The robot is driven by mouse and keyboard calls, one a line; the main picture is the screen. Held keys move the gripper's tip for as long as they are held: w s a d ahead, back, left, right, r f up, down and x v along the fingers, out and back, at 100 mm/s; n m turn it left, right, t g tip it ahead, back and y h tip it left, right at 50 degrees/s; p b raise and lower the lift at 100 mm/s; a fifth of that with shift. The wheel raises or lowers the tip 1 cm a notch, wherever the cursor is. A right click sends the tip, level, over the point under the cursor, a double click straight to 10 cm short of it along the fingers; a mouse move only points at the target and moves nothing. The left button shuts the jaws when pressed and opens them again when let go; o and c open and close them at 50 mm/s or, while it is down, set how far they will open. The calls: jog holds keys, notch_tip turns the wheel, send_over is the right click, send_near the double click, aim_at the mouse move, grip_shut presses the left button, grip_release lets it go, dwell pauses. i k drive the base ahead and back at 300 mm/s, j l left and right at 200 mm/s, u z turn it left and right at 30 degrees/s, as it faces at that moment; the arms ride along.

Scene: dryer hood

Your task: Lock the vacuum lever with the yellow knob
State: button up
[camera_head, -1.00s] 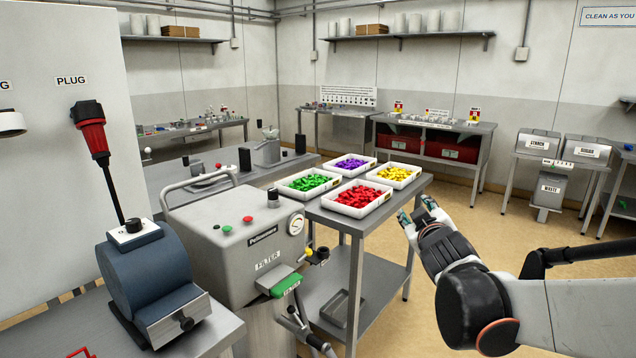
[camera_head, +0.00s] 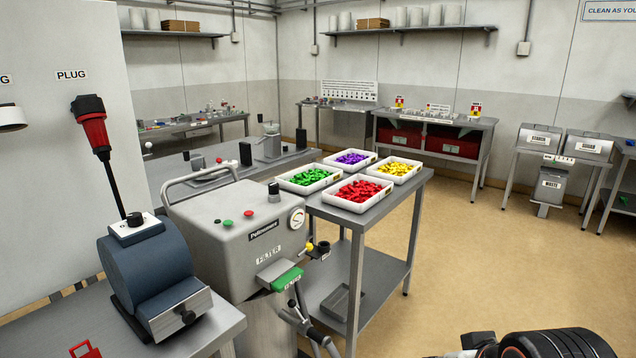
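A small yellow knob (camera_head: 309,247) sits on the right side of a grey machine (camera_head: 240,240), below its round gauge. A black end piece (camera_head: 324,247) is just right of the knob. The lever's own shape is too small to make out, and I cannot tell whether it is locked. My gripper (camera_head: 465,352) is at the bottom edge, low and to the right of the machine, apart from the knob. It is mostly cut off by the frame, and its fingertips do not show clearly.
A green handle (camera_head: 286,279) and a grey lever (camera_head: 305,322) stick out at the machine's front. A metal cart (camera_head: 385,205) with trays of coloured pieces stands right behind it. A blue drum unit (camera_head: 147,265) is at left. The floor (camera_head: 450,260) at right is clear.

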aim_at(309, 246)
jog(key=i+l+u, duration=0.1)
jog(key=u, duration=0.35)
jog(key=l+u, duration=0.15)
jog(key=u, duration=0.35)
jog(key=i+l+u, duration=0.2)
jog(key=l+u, duration=0.2)
jog(key=l, duration=0.7)
jog(key=l+u, duration=0.4)
jog(key=l, duration=1.45)
jog(key=i+u, duration=0.05)
